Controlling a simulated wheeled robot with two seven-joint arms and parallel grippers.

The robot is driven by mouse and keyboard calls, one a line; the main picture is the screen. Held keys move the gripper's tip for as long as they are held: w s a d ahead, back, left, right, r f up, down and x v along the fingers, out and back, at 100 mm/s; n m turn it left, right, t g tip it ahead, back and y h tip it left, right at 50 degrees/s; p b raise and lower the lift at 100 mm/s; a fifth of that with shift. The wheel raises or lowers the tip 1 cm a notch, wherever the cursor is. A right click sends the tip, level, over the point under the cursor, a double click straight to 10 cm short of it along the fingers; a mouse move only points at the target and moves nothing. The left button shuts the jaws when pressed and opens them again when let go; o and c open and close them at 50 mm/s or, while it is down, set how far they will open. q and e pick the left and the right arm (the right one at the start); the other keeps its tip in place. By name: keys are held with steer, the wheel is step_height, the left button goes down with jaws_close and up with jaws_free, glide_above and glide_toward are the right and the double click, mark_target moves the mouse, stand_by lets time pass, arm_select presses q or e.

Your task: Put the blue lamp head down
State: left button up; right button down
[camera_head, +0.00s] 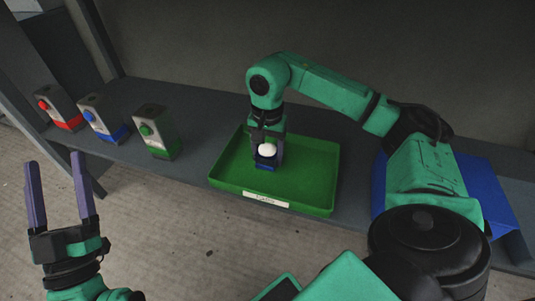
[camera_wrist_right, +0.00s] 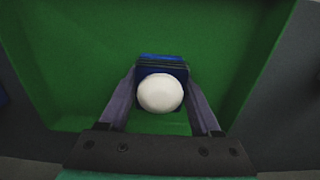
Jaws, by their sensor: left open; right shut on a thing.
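The blue lamp head (camera_head: 265,167) has a blue body and a round white top. In the right wrist view the lamp head (camera_wrist_right: 160,92) sits between the two fingers of my right gripper (camera_wrist_right: 162,105), which is shut on it. In the head view my right gripper (camera_head: 267,155) points down inside the green tray (camera_head: 320,196), with the lamp head at or just above the tray floor; I cannot tell if it touches. My left gripper (camera_head: 61,190) is open and empty, pointing up at the left, away from the shelf.
Three grey blocks stand on the shelf at the left, with a red (camera_head: 62,110), a blue (camera_head: 104,119) and a green (camera_head: 158,132) knob and band. A blue tray (camera_head: 482,185) lies behind my right arm. The green tray's front carries a white label (camera_head: 265,199).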

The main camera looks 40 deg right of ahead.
arm_select(q)
steer(key=shift+s+r, duration=0.1)
steer(key=shift+r, duration=0.3)
arm_select(e)
steer(key=shift+f, duration=0.2)
steer(key=shift+f, duration=0.2)
steer(key=shift+c, duration=0.4)
jaws_free()
arm_select(q)
steer(key=shift+s+a+r+t+h, duration=0.1)
steer(key=shift+s+r+t+h, duration=0.1)
steer(key=shift+r, duration=0.35)
steer(key=shift+s+a+r+t+h, duration=0.1)
steer(key=shift+r+h, duration=0.1)
steer(key=shift+r, duration=0.3)
